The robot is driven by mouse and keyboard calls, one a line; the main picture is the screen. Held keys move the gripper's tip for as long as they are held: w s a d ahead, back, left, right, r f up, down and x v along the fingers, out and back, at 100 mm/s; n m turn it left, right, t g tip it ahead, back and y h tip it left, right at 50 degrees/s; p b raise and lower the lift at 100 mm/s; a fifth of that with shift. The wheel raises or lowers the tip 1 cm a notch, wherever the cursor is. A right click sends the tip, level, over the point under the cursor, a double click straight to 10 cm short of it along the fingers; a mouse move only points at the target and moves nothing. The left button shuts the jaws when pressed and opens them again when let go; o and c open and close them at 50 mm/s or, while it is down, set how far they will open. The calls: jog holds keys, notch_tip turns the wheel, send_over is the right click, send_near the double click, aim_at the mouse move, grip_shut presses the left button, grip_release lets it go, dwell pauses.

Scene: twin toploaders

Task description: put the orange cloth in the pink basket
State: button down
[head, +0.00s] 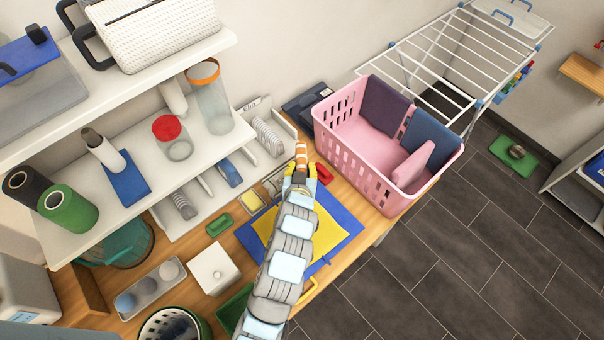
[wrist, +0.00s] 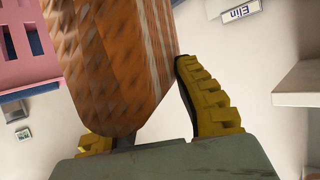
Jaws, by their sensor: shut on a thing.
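The orange cloth (wrist: 118,65), textured with pale stripes along one side, fills much of the wrist view between the yellow fingers of my gripper (wrist: 155,110). My gripper is shut on it. In the head view the cloth (head: 301,152) is a small orange and white piece at the tip of my gripper (head: 299,178), left of the pink basket and outside it. The pink basket (head: 340,150) stands upright at the right end of the wooden counter.
A blue and yellow mat (head: 345,222) lies under my arm. A white shelf (head: 195,160) with bottles stands left. A white box (head: 213,268) is on the counter. A white drying rack (head: 455,60) stands behind the basket. Open floor lies right.

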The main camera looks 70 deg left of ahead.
notch_tip(320, 180, down, 4)
jog(key=shift+r+p, duration=0.1)
jog(key=shift+p, duration=0.35)
jog(key=shift+w+a+f+b, duration=0.1)
jog(key=shift+a+f+b, duration=0.05)
jog(key=shift+f+b, duration=0.65)
jog(key=c, duration=0.9)
grip_release()
jog(key=shift+f, duration=0.25)
jog(key=shift+a+r+p+v, duration=0.1)
jog(key=shift+r+p+v, duration=0.3)
jog(key=shift+v, duration=1.8)
jog(key=shift+a+r+p+v, duration=0.15)
jog(key=shift+p+v, duration=0.35)
jog(key=shift+v, duration=1.65)
jog(key=shift+a+r+p+v, duration=0.1)
jog(key=shift+r+p+v, duration=0.3)
jog(key=shift+v, duration=1.8)
